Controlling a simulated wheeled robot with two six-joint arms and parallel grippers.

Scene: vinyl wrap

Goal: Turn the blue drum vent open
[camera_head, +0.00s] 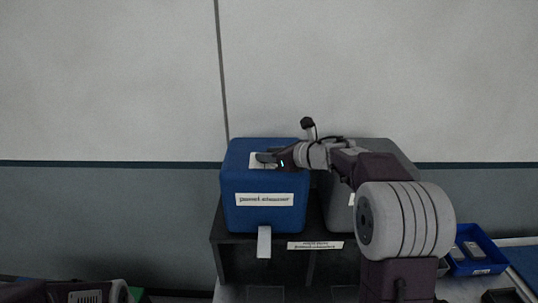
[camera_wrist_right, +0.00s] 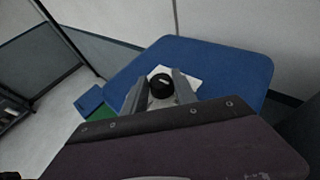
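The blue drum (camera_head: 264,180), with a white label on its front, stands on a dark stand; its blue top (camera_wrist_right: 225,75) also shows in the wrist view. The vent is a round black knob (camera_wrist_right: 161,86) with a light mark, on a white plate (camera_wrist_right: 188,82) on the drum's top. My right gripper (camera_head: 262,157) reaches in from the right over the drum's top. In the wrist view its two fingers (camera_wrist_right: 160,80) stand on either side of the knob, very close to it. Whether they press on it is unclear. My left gripper is out of view.
A grey drum (camera_head: 387,150) stands right of the blue one, partly behind my right arm. A light tab (camera_head: 264,242) hangs below the blue drum's front, over the dark stand (camera_head: 232,262). A blue tray (camera_head: 490,264) with grey items is at the lower right. A wall is behind.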

